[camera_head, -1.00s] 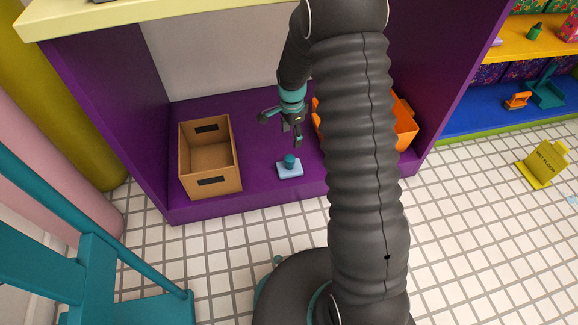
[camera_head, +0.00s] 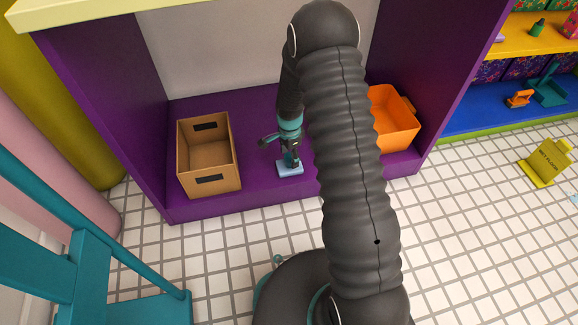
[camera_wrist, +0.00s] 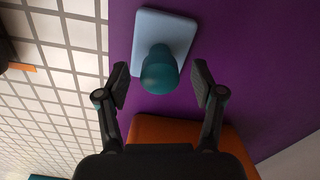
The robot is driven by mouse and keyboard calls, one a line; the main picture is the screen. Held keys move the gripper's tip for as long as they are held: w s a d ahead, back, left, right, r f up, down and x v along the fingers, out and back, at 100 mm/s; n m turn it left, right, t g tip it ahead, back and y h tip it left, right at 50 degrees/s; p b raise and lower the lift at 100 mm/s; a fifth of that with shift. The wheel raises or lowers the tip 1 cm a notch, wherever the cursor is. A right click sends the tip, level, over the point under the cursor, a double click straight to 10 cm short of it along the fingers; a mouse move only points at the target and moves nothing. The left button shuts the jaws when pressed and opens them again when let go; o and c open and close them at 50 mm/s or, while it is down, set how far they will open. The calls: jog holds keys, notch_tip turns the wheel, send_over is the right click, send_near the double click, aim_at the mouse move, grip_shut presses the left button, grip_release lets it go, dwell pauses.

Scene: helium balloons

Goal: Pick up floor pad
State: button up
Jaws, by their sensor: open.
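The floor pad (camera_head: 289,169) is a light blue slab with a teal knob on top, lying on the purple shelf (camera_head: 262,190). In the wrist view the pad (camera_wrist: 178,27) is ahead of the fingers, and its teal knob (camera_wrist: 159,70) stands between the two open fingertips, with a gap on each side. My gripper (camera_head: 288,158) is just above the pad and hides part of it and most of the knob in the head view. My gripper also shows in the wrist view (camera_wrist: 160,88), open and empty.
A cardboard box (camera_head: 209,155) stands left of the pad. An orange bin (camera_head: 393,118) stands to the right, partly behind my arm. A teal chair (camera_head: 92,270) is at the lower left. A yellow wet floor sign (camera_head: 546,162) stands on the tiles at the right.

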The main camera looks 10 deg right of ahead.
jog(key=shift+f, duration=0.65)
jog(key=shift+c, duration=0.3)
grip_shut()
notch_tip(320, 180, up, 10)
jog(key=shift+r+p, duration=0.1)
jog(key=shift+p, duration=0.65)
